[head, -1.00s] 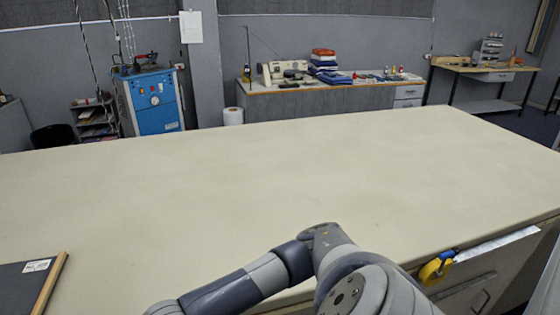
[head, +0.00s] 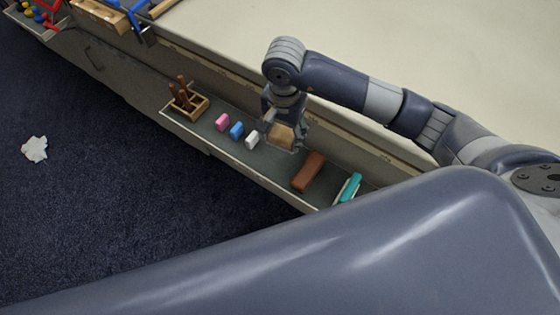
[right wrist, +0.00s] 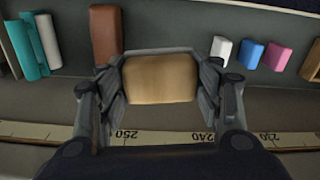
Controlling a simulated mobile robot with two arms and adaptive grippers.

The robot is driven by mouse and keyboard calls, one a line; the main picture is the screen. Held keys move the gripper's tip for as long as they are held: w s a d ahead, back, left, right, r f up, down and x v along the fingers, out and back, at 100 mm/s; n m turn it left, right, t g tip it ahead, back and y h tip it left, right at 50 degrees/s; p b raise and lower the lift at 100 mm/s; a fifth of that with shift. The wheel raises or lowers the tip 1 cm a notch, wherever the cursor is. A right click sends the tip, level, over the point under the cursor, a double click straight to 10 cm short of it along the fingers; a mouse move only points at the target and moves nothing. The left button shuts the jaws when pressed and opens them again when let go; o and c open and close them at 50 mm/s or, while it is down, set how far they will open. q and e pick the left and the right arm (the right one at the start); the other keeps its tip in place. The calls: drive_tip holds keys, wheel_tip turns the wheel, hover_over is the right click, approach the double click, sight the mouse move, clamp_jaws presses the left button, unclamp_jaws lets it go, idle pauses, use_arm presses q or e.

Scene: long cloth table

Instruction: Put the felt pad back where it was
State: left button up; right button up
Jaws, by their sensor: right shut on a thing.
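My right gripper (head: 283,143) is shut on a tan pad (head: 280,134) with rounded edges, over the long narrow shelf (head: 272,164) on the table's side. In the right wrist view the pad (right wrist: 160,79) lies between the two fingers (right wrist: 161,84). Beyond it, a gap of bare shelf (right wrist: 165,32) shows between a brown block (right wrist: 105,34) and a white block (right wrist: 221,48). I cannot tell whether the pad touches the shelf. My left gripper is not in view.
A blue block (head: 237,130), a pink block (head: 221,122) and a wooden holder (head: 187,105) stand to the left along the shelf. Teal items (head: 349,187) lie right of the brown block. A measuring tape (right wrist: 60,133) runs along the table edge.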

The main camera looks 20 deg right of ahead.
drive_tip(key=shift+w+a+f+m+b, duration=0.35)
drive_tip(key=shift+w+a+f+m, duration=0.25)
drive_tip(key=shift+w+f, duration=0.1)
hover_over(278, 159)
wheel_tip(278, 159, down, 5)
drive_tip(key=shift+f+p, duration=0.1)
drive_tip(key=shift+p, duration=0.25)
drive_tip(key=shift+f, duration=0.55)
wheel_tip(278, 159, down, 3)
drive_tip(key=shift+f, duration=0.1)
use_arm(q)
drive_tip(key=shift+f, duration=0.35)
use_arm(e)
drive_tip(key=shift+f, duration=0.25)
drive_tip(key=o, duration=1)
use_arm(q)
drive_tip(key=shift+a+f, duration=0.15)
use_arm(e)
drive_tip(key=shift+o, duration=0.2)
drive_tip(key=shift+r, duration=0.1)
